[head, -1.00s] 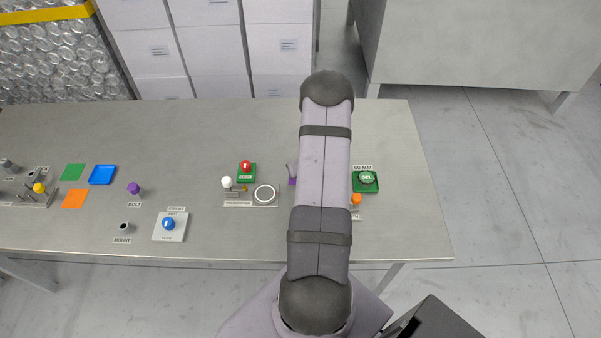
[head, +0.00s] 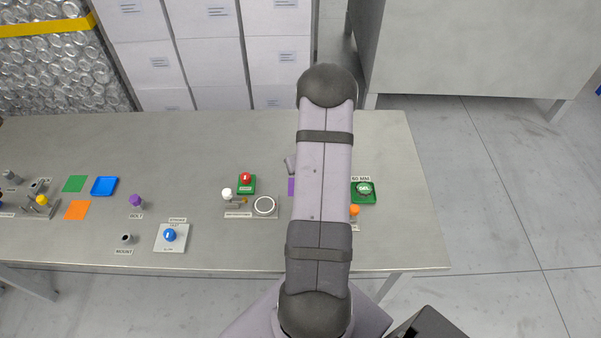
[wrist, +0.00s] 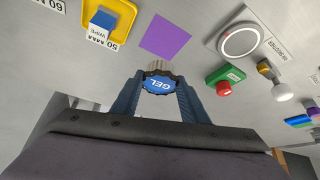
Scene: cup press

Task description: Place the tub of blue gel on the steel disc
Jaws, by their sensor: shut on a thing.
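My gripper (wrist: 157,95) is shut on the tub of blue gel (wrist: 158,83), which has a dark-rimmed blue lid marked GEL. In the wrist view the tub sits between the two blue fingers. In the head view the disc (head: 265,205) is on the table left of my arm. My gripper and the held tub are hidden behind my arm there.
A purple square (wrist: 167,37) lies between the disc and a yellow tray (wrist: 123,14) with a blue wipe pack. A red button (wrist: 223,88) on a green base and a white knob (wrist: 280,92) stand near the disc. A green tray (head: 373,197) holds another gel tub (head: 364,188).

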